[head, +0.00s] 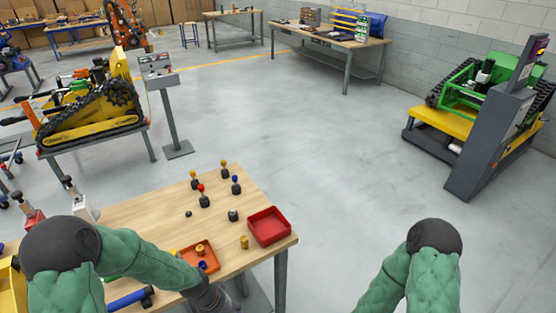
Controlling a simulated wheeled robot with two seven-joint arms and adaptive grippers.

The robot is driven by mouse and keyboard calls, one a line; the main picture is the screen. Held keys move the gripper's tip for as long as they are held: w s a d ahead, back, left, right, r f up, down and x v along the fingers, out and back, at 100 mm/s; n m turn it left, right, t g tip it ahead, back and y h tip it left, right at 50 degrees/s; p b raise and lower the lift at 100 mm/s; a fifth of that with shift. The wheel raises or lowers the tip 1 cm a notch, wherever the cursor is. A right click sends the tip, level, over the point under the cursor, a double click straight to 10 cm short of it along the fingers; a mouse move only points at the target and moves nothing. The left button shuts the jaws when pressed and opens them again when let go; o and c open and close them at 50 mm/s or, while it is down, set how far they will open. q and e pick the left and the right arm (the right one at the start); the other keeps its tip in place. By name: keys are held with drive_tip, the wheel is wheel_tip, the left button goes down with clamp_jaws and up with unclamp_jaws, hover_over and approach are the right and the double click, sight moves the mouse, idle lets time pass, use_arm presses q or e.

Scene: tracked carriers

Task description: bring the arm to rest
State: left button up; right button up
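My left arm, in a green padded sleeve, comes in at the lower left of the head view and reaches right over the wooden table (140,214). Its dark wrist part runs off the bottom edge, so my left gripper is out of view. My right arm, also green, shows at the lower right, away from the table, over open floor. It bends down out of the picture, and its gripper is out of view. Whether either gripper holds anything is hidden.
On the table stand a red tray (289,226), an orange tray (184,255) with small parts, several knobbed pegs (203,197) and a brass piece (244,242). A tracked carrier (90,115) and control post (170,110) are behind. The middle floor is clear.

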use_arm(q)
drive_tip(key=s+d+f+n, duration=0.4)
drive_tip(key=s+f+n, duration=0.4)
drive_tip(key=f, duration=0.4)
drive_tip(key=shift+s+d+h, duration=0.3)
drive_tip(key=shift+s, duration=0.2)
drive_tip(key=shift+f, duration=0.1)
